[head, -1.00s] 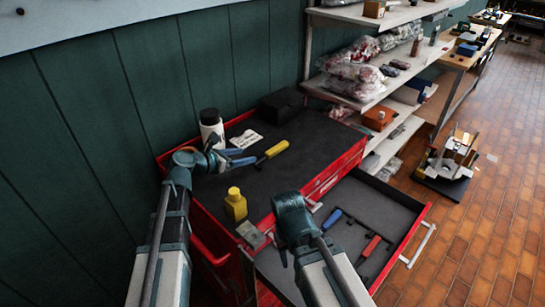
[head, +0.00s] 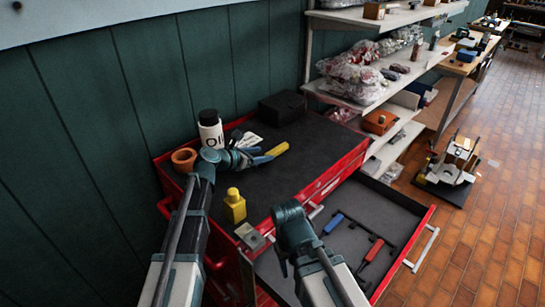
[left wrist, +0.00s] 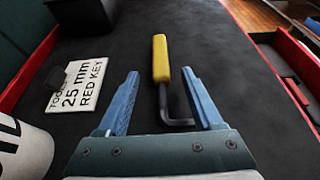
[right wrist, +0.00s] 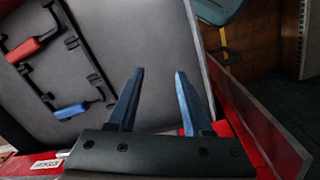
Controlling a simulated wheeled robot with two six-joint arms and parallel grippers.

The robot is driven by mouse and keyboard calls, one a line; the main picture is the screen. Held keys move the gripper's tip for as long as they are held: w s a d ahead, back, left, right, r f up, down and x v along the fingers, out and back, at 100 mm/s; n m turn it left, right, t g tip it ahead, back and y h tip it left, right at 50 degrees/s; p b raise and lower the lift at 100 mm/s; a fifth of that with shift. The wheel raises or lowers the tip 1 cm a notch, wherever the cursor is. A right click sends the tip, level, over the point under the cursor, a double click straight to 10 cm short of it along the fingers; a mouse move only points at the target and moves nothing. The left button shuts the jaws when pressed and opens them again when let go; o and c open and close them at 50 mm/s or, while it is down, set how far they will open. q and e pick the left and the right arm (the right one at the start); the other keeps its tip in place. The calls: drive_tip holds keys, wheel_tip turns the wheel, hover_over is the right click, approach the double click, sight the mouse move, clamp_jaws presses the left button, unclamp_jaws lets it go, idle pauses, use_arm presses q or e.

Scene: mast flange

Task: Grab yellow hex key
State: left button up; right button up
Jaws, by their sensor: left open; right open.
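The yellow hex key (head: 276,151) lies on the dark top of the red tool cabinet. In the left wrist view its yellow handle (left wrist: 160,58) points away from me, and its dark bent end lies between my fingers. My left gripper (head: 250,157) is open around the near part of the key, with a gap on each side; its blue fingers (left wrist: 160,76) are not closed on it. My right gripper (head: 284,266) is open and empty by the open drawer; its fingers also show in the right wrist view (right wrist: 159,72).
A white bottle (head: 210,130), orange-brown ring (head: 184,157), yellow bottle (head: 235,207) and black box (head: 283,106) stand on the cabinet. A card (left wrist: 78,84) reads "2.5 mm RED KEY". Blue (head: 333,223) and red (head: 374,249) hex keys lie in the drawer.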

sight(270, 152)
use_arm(q)
drive_tip(key=b+x, duration=0.2)
drive_tip(key=x, duration=0.3)
drive_tip(key=shift+c, duration=0.6)
clamp_jaws()
